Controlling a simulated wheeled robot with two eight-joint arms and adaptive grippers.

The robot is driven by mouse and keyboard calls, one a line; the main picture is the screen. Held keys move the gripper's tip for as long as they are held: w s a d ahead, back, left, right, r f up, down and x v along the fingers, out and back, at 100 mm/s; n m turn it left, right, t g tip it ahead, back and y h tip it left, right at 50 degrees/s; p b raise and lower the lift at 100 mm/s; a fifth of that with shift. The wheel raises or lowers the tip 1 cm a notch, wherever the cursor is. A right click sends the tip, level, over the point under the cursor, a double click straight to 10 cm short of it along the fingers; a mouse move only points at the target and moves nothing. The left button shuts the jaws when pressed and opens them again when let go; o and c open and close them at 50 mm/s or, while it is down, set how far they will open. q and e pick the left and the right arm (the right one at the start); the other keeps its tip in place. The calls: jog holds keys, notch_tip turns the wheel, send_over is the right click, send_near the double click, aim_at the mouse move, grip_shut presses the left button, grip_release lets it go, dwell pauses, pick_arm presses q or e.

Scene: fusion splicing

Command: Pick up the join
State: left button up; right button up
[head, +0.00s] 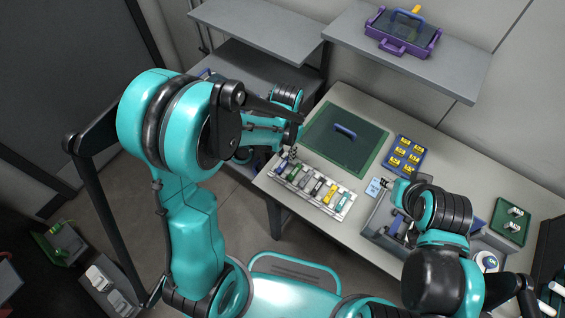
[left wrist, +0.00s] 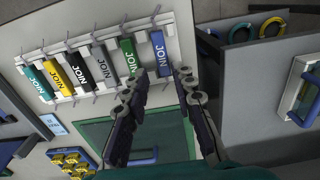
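A white rack (head: 340,212) on the table holds a row of joins in several colours, labelled JOIN. In the left wrist view, the blue join (left wrist: 160,50) is at the right end of the row, beside the green join (left wrist: 129,58). The grey join (left wrist: 105,68), black join (left wrist: 80,71), yellow join (left wrist: 59,77) and teal join (left wrist: 39,83) follow to the left. My left gripper (left wrist: 162,76) is open and empty, its fingertips either side of the blue join's near end. My right gripper (head: 388,184) is by the grey machine; its fingers are too small to read.
A green mat (head: 320,150) with a blue handle lies behind the rack. A blue tray of yellow pieces (head: 404,156) is to its right. A grey machine (head: 380,218) stands right of the rack. A green tray (head: 510,222) is at the far right. A purple case (head: 402,33) sits on a shelf.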

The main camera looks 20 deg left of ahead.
aim_at(283, 164)
pick_arm(q)
jog(key=f, duration=0.1)
jog(key=f+b, duration=0.1)
jog(key=f, duration=0.1)
jog(key=f+b, duration=0.1)
jog(key=f, duration=0.1)
jog(key=shift+s+a, duration=0.25)
jog(key=shift+a, duration=0.05)
jog(key=shift+f, duration=0.4)
grip_shut()
jog(key=shift+r, duration=0.15)
